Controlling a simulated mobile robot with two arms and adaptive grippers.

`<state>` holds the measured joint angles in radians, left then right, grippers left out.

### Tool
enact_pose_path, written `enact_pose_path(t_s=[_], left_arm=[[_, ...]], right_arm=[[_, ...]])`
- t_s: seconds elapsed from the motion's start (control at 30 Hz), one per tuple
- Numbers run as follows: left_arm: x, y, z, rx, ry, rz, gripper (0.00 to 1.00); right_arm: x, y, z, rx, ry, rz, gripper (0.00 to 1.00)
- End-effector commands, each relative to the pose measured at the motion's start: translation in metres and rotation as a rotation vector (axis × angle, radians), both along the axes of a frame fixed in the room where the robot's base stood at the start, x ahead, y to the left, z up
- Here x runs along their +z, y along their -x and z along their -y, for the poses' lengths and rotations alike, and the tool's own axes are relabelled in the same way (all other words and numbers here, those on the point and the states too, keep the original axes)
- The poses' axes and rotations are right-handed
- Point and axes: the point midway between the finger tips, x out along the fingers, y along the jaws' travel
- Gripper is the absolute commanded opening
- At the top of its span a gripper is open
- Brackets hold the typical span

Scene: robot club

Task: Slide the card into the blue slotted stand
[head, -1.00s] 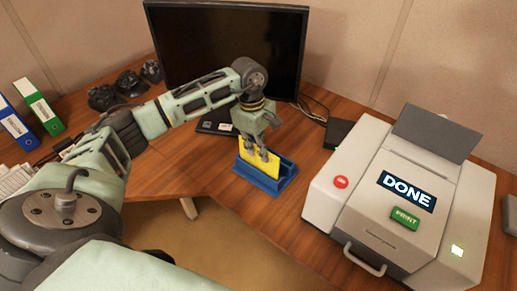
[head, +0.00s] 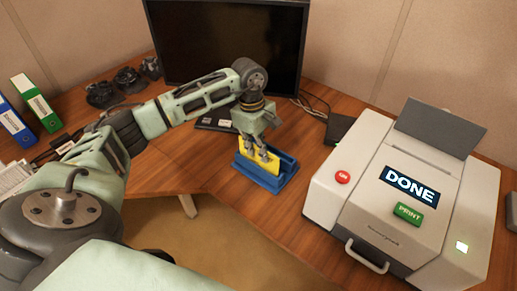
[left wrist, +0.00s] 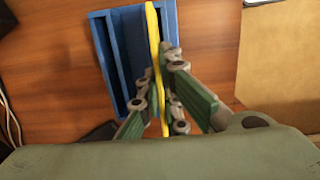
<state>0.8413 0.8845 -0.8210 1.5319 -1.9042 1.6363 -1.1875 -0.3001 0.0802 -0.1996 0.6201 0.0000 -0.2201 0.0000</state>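The yellow card (head: 246,147) stands upright at the blue slotted stand (head: 262,182) on the desk. Its lower part is hidden behind the stand's front wall, so it appears to sit in the front slot. My left gripper (head: 262,152) is above the stand with its fingers on both faces of the card. In the left wrist view the card (left wrist: 153,30) shows nearly edge-on between the fingers (left wrist: 157,80), over the right part of the stand (left wrist: 122,50). A dark slot on the stand's left side is empty. My right gripper is not in view.
A large printer (head: 390,225) with a DONE screen stands to the right. A black monitor (head: 225,45) stands behind. Binders (head: 36,103) are at the left. Bare desk (head: 300,150) lies between stand and printer.

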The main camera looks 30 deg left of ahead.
Motion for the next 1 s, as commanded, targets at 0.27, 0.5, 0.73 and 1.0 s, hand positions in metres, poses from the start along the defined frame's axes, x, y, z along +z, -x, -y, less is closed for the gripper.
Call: enact_pose_path(t_s=[0.27, 0.5, 0.73, 1.0], left_arm=[[-0.0014, -0.0001, -0.0002, 0.0, 0.0, 0.0, 0.0], [-0.0023, 0.0, -0.0002, 0.0, 0.0, 0.0, 0.0], [-0.0047, 0.0, 0.0, 0.0, 0.0, 0.0, 0.0], [-0.0043, 0.0001, 0.0, 0.0, 0.0, 0.0, 0.0]], right_arm=[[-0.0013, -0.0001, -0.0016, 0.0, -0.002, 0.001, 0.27], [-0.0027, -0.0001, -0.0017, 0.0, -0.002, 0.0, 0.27], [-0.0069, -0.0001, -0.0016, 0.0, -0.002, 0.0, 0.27], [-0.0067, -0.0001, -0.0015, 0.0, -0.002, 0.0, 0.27]])
